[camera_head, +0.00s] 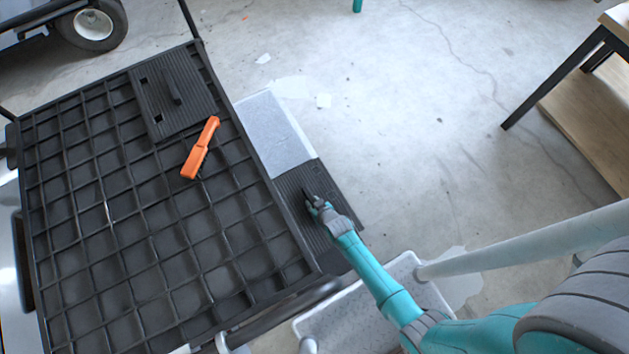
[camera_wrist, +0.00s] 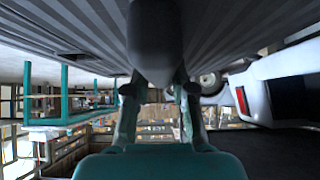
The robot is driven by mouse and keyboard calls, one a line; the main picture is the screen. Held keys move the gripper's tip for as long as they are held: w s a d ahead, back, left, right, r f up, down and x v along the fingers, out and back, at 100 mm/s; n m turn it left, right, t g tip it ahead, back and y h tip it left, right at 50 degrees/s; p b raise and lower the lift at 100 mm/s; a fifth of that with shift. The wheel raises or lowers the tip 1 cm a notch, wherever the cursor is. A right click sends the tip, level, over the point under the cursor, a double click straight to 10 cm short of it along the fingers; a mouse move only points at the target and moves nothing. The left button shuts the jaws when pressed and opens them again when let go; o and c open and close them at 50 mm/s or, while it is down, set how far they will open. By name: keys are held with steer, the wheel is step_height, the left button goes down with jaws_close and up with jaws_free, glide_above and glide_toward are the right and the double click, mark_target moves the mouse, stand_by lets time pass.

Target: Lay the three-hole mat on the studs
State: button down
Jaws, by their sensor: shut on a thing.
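My gripper (camera_head: 309,196) is shut on the dark handle of a black ribbed mat (camera_head: 337,192), just off the right edge of the cart roof. In the wrist view my gripper (camera_wrist: 158,95) pinches the handle (camera_wrist: 155,40), and the ribbed mat (camera_wrist: 240,22) spreads across the top. A small hole shows near the mat's far edge, but I cannot count its holes. Another ribbed mat (camera_head: 190,95) with two square openings and a handle lies at the roof's far right corner. I cannot make out the studs.
The black gridded cart roof (camera_head: 110,215) fills the left. An orange tool (camera_head: 200,148) lies on it. A pale grey panel (camera_head: 275,130) sits beyond the held mat. A speckled pale platform (camera_head: 370,320) is below. A wooden table (camera_head: 590,110) stands right; open floor lies between.

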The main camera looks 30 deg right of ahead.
steer(key=s+f, duration=0.1)
steer(key=f, duration=0.1)
steer(key=s+f, duration=0.1)
steer(key=f, duration=0.1)
steer(key=shift+s, duration=0.1)
steer(key=shift+f, duration=4.45)
steer(key=shift+f, duration=0.1)
steer(key=c, duration=0.9)
jaws_free()
steer(key=shift+s, duration=0.1)
steer(key=shift+r, duration=0.3)
